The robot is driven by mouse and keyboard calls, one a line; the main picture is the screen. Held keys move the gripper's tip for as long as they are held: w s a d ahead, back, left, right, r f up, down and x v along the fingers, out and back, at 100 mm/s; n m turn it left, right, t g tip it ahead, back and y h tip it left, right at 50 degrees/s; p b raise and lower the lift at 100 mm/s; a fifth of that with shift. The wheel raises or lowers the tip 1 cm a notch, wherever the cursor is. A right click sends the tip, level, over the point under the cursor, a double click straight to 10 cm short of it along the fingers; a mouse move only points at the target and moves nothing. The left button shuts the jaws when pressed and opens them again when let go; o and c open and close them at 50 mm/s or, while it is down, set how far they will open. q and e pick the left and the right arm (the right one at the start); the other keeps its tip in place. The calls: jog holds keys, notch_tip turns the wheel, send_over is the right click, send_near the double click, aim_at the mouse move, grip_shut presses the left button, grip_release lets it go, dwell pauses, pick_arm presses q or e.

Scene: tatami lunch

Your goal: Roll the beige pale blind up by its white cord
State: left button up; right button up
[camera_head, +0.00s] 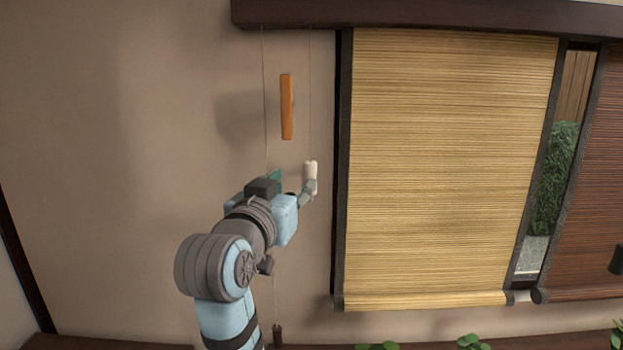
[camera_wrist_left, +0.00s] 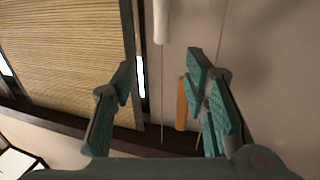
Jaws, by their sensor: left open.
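The beige pale blind (camera_head: 450,160) hangs lowered over the window in the head view. Its slats also show in the left wrist view (camera_wrist_left: 65,60). The white cord (camera_head: 310,95) hangs left of the blind and ends in a white cylindrical pull (camera_head: 310,170). In the left wrist view the pull (camera_wrist_left: 161,20) is at the top, and the cord (camera_wrist_left: 162,95) runs down the picture between the fingers. My left gripper (camera_head: 292,182) is open at the pull's height, one finger overlapping the pull's lower part. Whether they touch, I cannot tell. My right gripper is not in view.
A second cord (camera_head: 264,90) with a dark pull (camera_head: 277,335) hangs further left, partly behind my arm. An orange wooden strip (camera_head: 287,107) is on the wall between the cords. A brown blind (camera_head: 585,190) hangs at right. Green leaves (camera_head: 468,341) show below.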

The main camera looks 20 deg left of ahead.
aim_at(309, 168)
pick_arm(q)
jog(key=w+p, duration=0.1)
jog(key=w, duration=1.2)
jog(key=shift+w+f+p, duration=0.15)
jog(key=shift+w+p, duration=0.2)
jog(key=shift+c, duration=0.6)
grip_shut()
